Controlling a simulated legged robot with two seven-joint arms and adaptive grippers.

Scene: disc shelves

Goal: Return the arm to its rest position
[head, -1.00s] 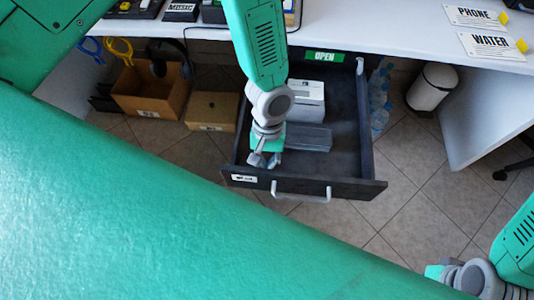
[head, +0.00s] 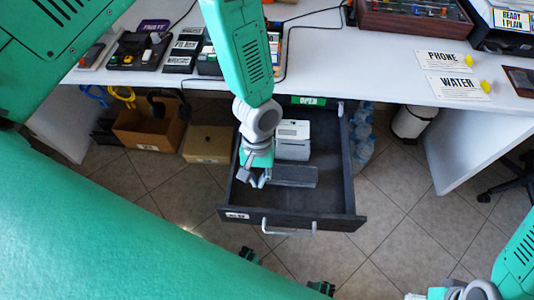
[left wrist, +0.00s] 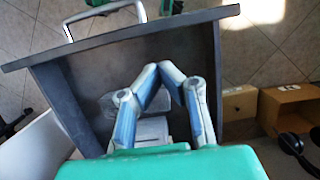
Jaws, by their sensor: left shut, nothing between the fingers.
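My left arm reaches down from the top of the head view to the open dark drawer (head: 345,170). My left gripper (head: 253,184) is over the drawer's left part, its fingertips together and empty. It also shows in the left wrist view (left wrist: 160,67), over the drawer floor. A white box-shaped device (head: 293,140) and a flat grey block (head: 294,176) lie in the drawer, to the right of the gripper. My right arm shows at the bottom right corner of the head view; its fingers are cut off or too small to read.
The drawer's front has a pale handle (head: 288,231). A white desk (head: 370,65) with labelled trays and PHONE and WATER signs is above. Cardboard boxes (head: 208,143) stand on the floor left of the drawer. Bottles (head: 363,130) and a white bin (head: 410,122) are to the right.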

